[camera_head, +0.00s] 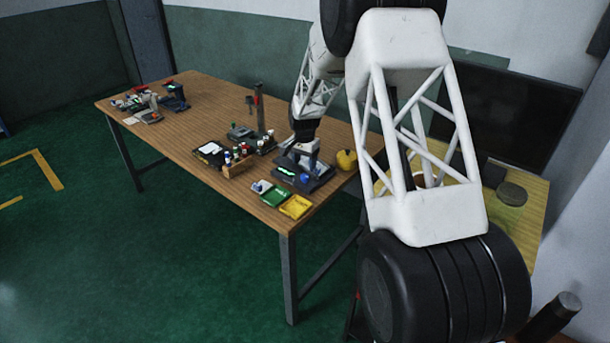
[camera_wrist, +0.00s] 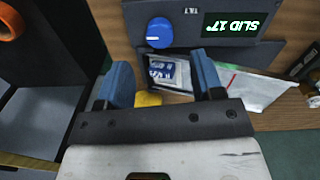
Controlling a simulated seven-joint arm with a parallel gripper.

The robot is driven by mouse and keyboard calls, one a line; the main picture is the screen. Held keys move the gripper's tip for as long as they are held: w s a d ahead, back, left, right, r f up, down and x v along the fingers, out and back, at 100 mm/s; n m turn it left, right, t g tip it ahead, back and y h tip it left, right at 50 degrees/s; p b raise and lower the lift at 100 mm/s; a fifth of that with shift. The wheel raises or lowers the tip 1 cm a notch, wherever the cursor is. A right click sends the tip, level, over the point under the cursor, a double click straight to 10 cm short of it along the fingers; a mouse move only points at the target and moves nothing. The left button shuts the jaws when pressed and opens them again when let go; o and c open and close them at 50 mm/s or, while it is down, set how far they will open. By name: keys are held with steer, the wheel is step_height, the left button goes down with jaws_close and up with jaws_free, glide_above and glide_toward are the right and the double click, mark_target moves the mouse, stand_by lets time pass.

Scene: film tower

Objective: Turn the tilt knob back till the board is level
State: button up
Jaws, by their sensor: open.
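The tilt knob (camera_wrist: 159,32) is round and blue with a small white mark, under upside-down "TILT" lettering in the wrist view. In the head view my gripper (camera_head: 307,153) is over the dark device (camera_head: 318,181) with green display text. I cannot make out the board's tilt clearly.
A green tray (camera_head: 275,197) and a yellow tray (camera_head: 296,206) lie at the table's front corner. A rack of small bottles (camera_head: 237,166) stands left of the device. The table's left middle is clear.

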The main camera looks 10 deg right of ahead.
mark_target(305, 176)
steer(key=shift+f, duration=3)
steer(key=c, duration=0.9)
